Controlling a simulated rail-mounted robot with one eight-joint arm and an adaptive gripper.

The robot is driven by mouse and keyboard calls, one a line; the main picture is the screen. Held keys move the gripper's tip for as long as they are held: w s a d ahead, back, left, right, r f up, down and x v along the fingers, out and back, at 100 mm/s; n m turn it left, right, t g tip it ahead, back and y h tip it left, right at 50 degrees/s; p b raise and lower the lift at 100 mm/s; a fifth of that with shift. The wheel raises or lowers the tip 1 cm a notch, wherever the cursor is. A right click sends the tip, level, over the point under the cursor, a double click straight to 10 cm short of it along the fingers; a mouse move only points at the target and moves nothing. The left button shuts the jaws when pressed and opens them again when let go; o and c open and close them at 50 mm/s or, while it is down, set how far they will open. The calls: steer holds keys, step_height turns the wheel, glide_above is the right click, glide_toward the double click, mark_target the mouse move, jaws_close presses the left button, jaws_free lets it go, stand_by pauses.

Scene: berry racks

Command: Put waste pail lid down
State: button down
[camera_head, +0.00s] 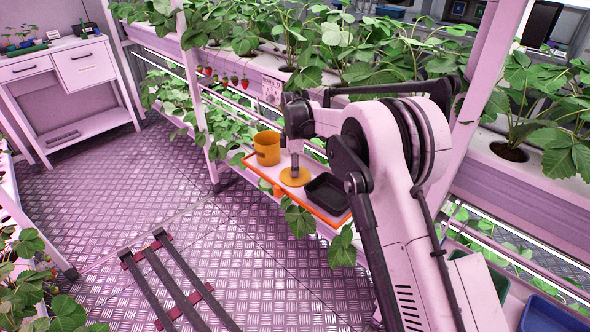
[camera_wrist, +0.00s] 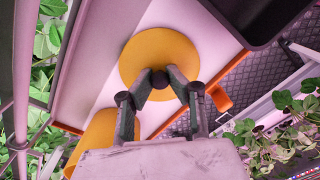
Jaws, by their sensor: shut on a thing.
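The waste pail lid, a round yellow disc (camera_head: 296,176), is at the tray between the pail and a black container; it also shows in the wrist view (camera_wrist: 145,50). My gripper (camera_head: 294,168) is above it, shut on the dark knob at the lid's middle; its fingers show in the wrist view (camera_wrist: 160,82). The lid looks level and close to the tray surface, but I cannot tell whether it touches. The yellow waste pail (camera_head: 267,148) stands upright and open on the tray's left part, and its side shows in the wrist view (camera_wrist: 92,145).
The orange-edged tray (camera_head: 270,182) hangs out from the plant rack. A black container (camera_head: 328,194) sits just right of the lid. Strawberry leaves (camera_head: 300,220) hang below the tray edge. A white table (camera_head: 75,70) stands far left, with open metal floor (camera_head: 150,190) between.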

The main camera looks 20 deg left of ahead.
steer(key=shift+f, duration=0.2)
steer(key=c, duration=1.7)
jaws_free()
steer(key=shift+r, duration=0.1)
steer(key=r+p, duration=0.1)
steer(key=r, duration=1.1)
steer(key=shift+w+r, duration=0.1)
steer(key=shift+w, duration=0.1)
